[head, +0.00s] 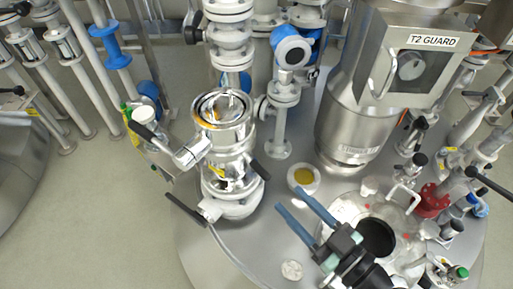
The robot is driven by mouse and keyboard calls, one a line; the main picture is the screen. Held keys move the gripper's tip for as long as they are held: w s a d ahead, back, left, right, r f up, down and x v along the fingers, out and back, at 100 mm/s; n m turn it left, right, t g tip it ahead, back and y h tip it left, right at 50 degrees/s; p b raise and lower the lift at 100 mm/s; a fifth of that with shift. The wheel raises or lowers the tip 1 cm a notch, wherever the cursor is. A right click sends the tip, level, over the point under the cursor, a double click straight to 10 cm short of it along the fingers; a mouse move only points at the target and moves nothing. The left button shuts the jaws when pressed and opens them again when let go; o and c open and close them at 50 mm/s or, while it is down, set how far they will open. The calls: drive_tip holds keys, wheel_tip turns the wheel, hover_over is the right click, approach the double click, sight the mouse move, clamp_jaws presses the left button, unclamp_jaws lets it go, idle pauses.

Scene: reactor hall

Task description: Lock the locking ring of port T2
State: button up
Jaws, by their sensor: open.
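A steel port (222,145) stands upright on the vessel top, left of centre. Its open top has a steel ring (222,108) with some orange inside. A "T2 GUARD" label (434,41) is on a steel box at the upper right. My gripper (291,198) is open and empty, its two blue-grey fingers pointing up-left, right of the port and apart from it.
A yellow-centred round cap (303,176) sits just beyond the fingers.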

sight(243, 152)
drive_tip(key=x, duration=1.2)
drive_tip(key=shift+w+a+b, duration=0.1)
drive_tip(key=shift+a+b, duration=0.05)
drive_tip(key=shift+b, duration=0.2)
drive_tip(key=shift+c, duration=0.3)
clamp_jaws()
idle(0.5)
